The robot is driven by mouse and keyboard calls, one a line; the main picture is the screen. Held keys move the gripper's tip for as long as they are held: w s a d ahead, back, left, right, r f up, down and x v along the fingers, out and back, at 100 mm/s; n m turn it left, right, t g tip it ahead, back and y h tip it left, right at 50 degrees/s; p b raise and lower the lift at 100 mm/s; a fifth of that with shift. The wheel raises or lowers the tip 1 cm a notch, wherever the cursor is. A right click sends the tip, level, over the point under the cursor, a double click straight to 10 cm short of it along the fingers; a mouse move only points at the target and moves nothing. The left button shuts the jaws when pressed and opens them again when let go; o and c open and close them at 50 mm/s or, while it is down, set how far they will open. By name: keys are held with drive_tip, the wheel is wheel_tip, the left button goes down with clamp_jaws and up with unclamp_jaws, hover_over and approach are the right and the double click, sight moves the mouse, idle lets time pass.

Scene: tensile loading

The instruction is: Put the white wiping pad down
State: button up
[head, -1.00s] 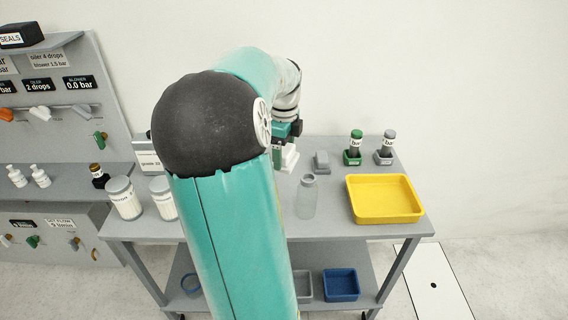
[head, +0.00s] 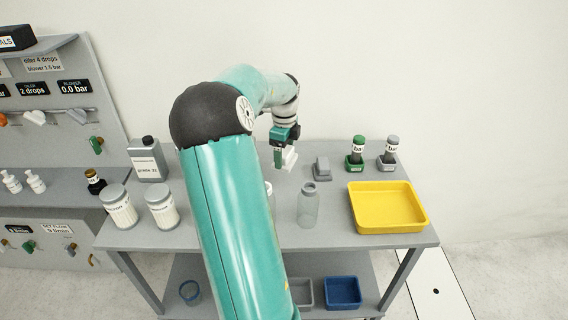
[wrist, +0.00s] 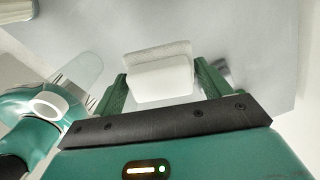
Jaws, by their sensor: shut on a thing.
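The white wiping pad (wrist: 160,78) sits between the two green fingers of my gripper (wrist: 160,92) in the wrist view. My gripper is shut on it. In the head view my gripper (head: 284,157) hangs over the back middle of the grey table (head: 240,232), with the white pad (head: 290,158) at its tip. I cannot tell whether the pad touches the table top.
A grey block (head: 321,168) and a clear bottle (head: 307,205) stand just right of my gripper. A yellow tray (head: 388,228) is farther right, with green (head: 356,155) and grey (head: 389,154) capped bottles behind it. White-lidded jars (head: 161,206) stand left.

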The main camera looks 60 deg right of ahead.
drive_tip(key=d+f, duration=0.1)
drive_tip(key=f, duration=0.1)
drive_tip(key=w+d+f, duration=0.1)
drive_tip(key=d+f, duration=0.1)
drive_tip(key=w+d+f, duration=0.1)
drive_tip(key=d+f, duration=0.1)
drive_tip(key=shift+w+f, duration=0.2)
drive_tip(key=shift+d+f, duration=0.1)
drive_tip(key=shift+f, duration=1.35)
drive_tip(key=shift+f, duration=0.2)
drive_tip(key=o, duration=1.1)
drive_tip(key=shift+c, duration=0.2)
wheel_tip(320, 180, up, 12)
drive_tip(key=shift+r, duration=0.2)
